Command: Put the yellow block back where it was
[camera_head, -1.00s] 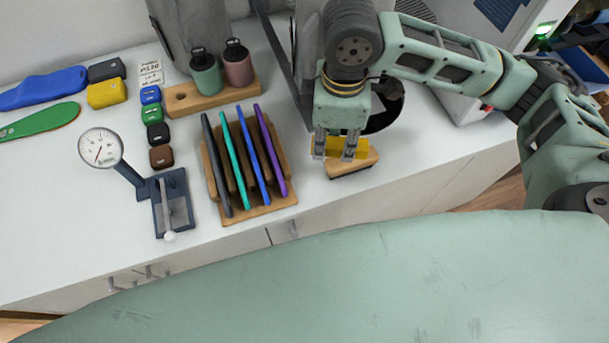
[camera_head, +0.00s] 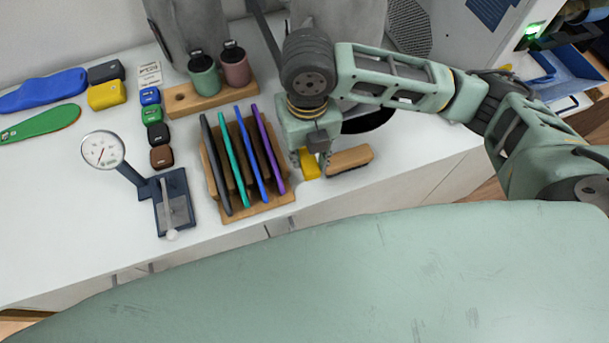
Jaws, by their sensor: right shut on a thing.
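A yellow block (camera_head: 310,166) is held in my right gripper (camera_head: 312,168), between the insole rack and a wooden brush. The gripper hides part of the block, and I cannot tell whether it touches the counter. A second yellow block (camera_head: 107,95) with a dark label lies at the upper left, in front of a dark grey block (camera_head: 106,71). My left gripper is not in view.
The wooden rack (camera_head: 282,204) with several coloured insoles stands just left of my right gripper. The wooden brush (camera_head: 350,160) lies just right of it. A dial gauge (camera_head: 103,150), small coloured blocks (camera_head: 151,114) and a bottle holder (camera_head: 236,93) stand farther left on the white counter (camera_head: 100,235).

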